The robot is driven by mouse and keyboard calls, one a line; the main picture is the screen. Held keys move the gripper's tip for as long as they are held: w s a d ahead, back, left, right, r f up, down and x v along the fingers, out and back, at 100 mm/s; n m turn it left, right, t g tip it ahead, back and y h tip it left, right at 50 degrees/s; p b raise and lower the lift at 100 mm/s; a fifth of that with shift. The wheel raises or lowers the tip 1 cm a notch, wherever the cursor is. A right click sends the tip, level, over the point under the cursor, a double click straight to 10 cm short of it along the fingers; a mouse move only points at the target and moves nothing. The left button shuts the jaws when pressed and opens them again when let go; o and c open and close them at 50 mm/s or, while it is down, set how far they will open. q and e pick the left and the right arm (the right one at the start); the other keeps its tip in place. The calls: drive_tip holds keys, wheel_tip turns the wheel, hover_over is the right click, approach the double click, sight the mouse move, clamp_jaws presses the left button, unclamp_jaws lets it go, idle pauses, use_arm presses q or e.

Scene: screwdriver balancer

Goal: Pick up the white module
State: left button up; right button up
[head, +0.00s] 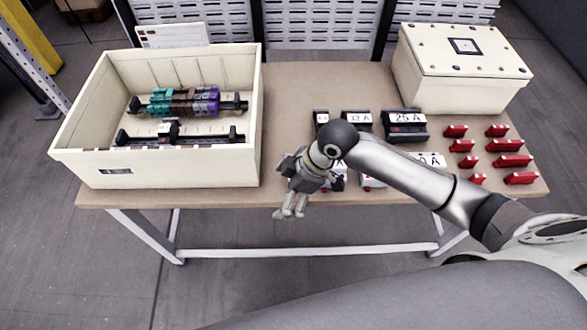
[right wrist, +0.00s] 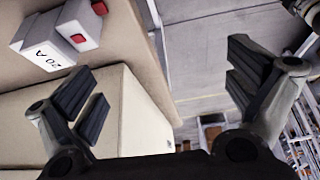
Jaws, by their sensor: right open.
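White modules stand on the right half of the table, partly hidden by my right arm. One white module (head: 431,159) shows its label right of the forearm, and another (head: 373,182) shows below the forearm. In the right wrist view a white module (right wrist: 61,37) with red switches and a "20 A" label is at the upper left, outside the jaws. My right gripper (head: 290,207) is open and empty, in front of the table's front edge, left of the modules. It also shows in the right wrist view (right wrist: 165,92), its fingers wide apart. My left gripper is not in view.
An open cream box (head: 220,165) holds rails with teal, brown and purple modules. Dark modules with ampere labels (head: 406,125) stand behind my arm. Several red pieces (head: 511,160) lie at the right. A closed cream box (head: 470,85) stands back right. The table's back middle (head: 310,85) is clear.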

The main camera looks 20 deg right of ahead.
drive_tip(key=w+d+r, duration=0.3)
drive_tip(key=w+d, duration=0.5)
drive_tip(key=d, duration=0.1)
drive_tip(key=shift+n+h, duration=0.3)
drive_tip(key=shift+h, duration=0.1)
drive_tip(key=x, duration=0.4)
drive_tip(key=shift+a+f+p, duration=0.15)
drive_tip(key=shift+f+p, duration=0.2)
drive_tip(key=shift+p, duration=0.05)
drive_tip(key=p+x, duration=0.1)
drive_tip(key=x, duration=0.3)
drive_tip(key=shift+a+f, duration=0.25)
drive_tip(key=shift+w+a+f, duration=0.1)
drive_tip(key=shift+f, duration=0.2)
drive_tip(key=shift+c, duration=0.3)
drive_tip(key=c, duration=1.1)
drive_tip(key=shift+r, duration=0.1)
